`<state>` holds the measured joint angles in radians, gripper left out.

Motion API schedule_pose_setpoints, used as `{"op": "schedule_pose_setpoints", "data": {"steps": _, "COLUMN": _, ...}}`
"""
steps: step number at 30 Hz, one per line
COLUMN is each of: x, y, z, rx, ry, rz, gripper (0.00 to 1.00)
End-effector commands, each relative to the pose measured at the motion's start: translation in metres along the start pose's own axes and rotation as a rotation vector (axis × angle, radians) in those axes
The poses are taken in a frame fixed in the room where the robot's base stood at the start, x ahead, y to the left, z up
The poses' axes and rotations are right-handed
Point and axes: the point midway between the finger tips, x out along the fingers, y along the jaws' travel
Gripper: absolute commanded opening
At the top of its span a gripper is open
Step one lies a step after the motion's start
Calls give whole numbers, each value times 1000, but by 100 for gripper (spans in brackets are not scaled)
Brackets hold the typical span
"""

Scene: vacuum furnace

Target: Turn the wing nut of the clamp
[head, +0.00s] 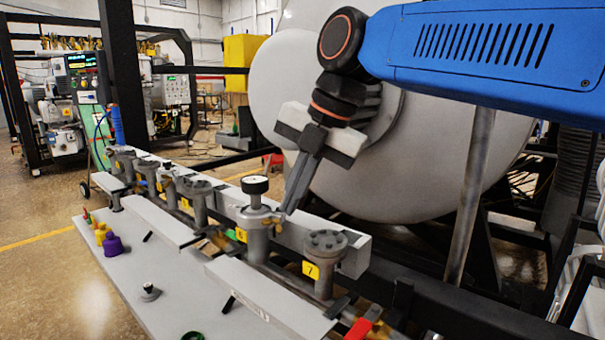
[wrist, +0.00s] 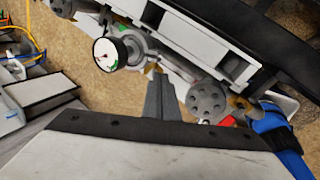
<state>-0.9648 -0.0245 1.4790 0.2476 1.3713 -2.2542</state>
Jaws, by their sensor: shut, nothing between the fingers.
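The clamp (head: 262,212) sits around the joint under a round dial gauge (head: 255,185), on the grey port labelled 6. A small brass-coloured piece that looks like its wing nut (wrist: 151,68) shows right at my fingertips in the wrist view. My gripper (head: 285,208) points down at the right side of this clamp, its fingers together with nothing between them. It also shows in the wrist view (wrist: 156,78), the tips beside or touching the brass piece; I cannot tell which. The fingers partly hide the nut. The gauge (wrist: 109,54) is just left of the tips.
A bolted flange port labelled 7 (head: 326,243) stands to the right, also in the wrist view (wrist: 208,97). More ports line up at the left. Purple (head: 113,245) and yellow pieces stand on the grey bench (head: 85,285). The big furnace vessel is behind my gripper.

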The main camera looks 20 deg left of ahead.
Motion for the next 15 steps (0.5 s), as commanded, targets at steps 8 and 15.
{"op": "schedule_pose_setpoints", "data": {"steps": 8, "x": 28, "y": 0, "z": 0, "rx": 0, "ry": 0, "rz": 0, "gripper": 0}}
{"op": "schedule_pose_setpoints", "data": {"steps": 15, "x": 33, "y": 0, "z": 0, "rx": 0, "ry": 0, "rz": 0, "gripper": 0}}
